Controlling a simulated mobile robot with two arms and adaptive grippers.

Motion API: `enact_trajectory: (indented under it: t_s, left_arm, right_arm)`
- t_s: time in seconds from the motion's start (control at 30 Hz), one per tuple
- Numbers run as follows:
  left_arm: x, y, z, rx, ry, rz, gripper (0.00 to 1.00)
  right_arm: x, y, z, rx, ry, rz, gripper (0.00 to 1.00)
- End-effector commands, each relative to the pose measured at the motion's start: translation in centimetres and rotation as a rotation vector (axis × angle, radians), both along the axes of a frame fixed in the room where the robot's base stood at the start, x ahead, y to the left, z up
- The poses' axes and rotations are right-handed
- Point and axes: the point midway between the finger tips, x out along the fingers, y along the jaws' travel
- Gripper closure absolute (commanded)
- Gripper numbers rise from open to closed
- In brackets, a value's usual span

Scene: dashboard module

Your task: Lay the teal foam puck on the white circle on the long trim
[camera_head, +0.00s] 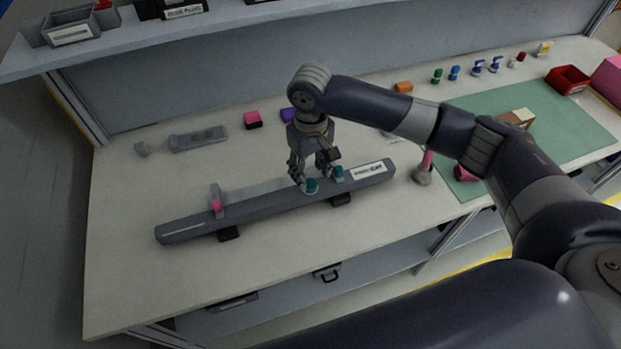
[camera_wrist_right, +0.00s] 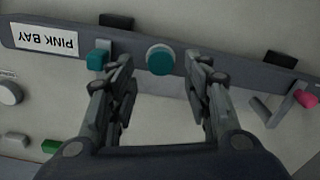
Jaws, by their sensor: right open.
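The long grey trim (camera_head: 260,209) lies across the bench on dark supports and crosses the top of the right wrist view (camera_wrist_right: 215,66). The round teal foam puck (camera_head: 311,187) sits on the trim, and it also shows in the wrist view (camera_wrist_right: 160,60). A pale edge shows around its base in the head view; the white circle is otherwise hidden under it. My right gripper (camera_head: 312,178) is open just above the trim, its fingertips on either side of the puck with gaps in the wrist view (camera_wrist_right: 158,64). My left gripper is not in view.
A teal block (camera_head: 338,173) stands on the trim close to the right finger, beside a white label (camera_head: 369,171). A grey bracket with a pink tip (camera_head: 217,202) stands toward the left end. Bare bench lies in front of the trim.

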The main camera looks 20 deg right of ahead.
Motion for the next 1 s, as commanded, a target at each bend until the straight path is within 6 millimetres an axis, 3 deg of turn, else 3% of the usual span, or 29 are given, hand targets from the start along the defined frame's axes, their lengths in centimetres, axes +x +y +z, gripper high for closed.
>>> enact_trajectory:
  t_s: [0.2,0.4,0.6,1.0]
  left_arm:
    - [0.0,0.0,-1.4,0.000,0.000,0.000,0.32]
    - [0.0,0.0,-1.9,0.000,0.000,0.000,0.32]
    - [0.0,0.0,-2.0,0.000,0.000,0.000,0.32]
    - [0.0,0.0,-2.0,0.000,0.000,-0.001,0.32]
  right_arm:
    - [0.1,0.1,4.7,0.003,-0.005,0.001,0.54]
    - [0.1,0.1,7.6,0.002,-0.002,0.001,0.54]
    - [0.0,0.1,8.6,0.000,0.000,0.001,0.54]
    - [0.0,0.1,8.6,0.001,0.000,0.001,0.54]
